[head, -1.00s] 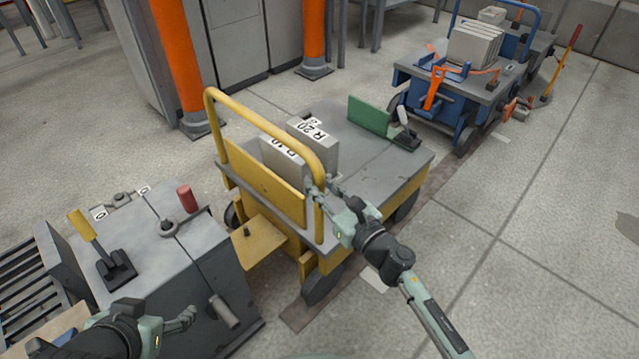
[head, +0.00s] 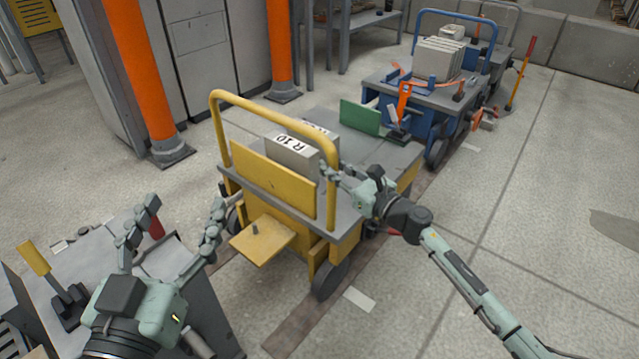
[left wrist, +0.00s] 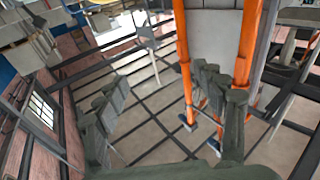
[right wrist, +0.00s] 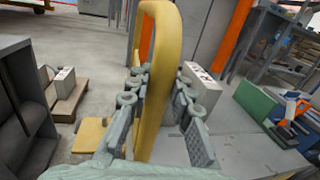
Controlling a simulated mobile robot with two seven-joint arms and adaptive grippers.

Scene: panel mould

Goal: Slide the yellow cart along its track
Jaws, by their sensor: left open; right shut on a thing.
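The yellow cart (head: 352,151) stands on its track (head: 300,331) in the middle of the head view. It has a yellow hoop handle, a yellow front panel, a grey deck and grey blocks marked with labels, one reading "R 10". My right gripper (head: 326,172) is shut on the right upright of the yellow handle (head: 274,108). The right wrist view shows the yellow bar (right wrist: 152,100) between the fingers. My left gripper (head: 180,215) is open and empty above the grey console at lower left. Its spread fingers also show in the left wrist view (left wrist: 165,100).
A blue cart (head: 440,93) with grey slabs stands farther along the track. A grey console (head: 185,268) with a yellow lever (head: 34,257) is at lower left. Orange posts (head: 143,75) stand behind.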

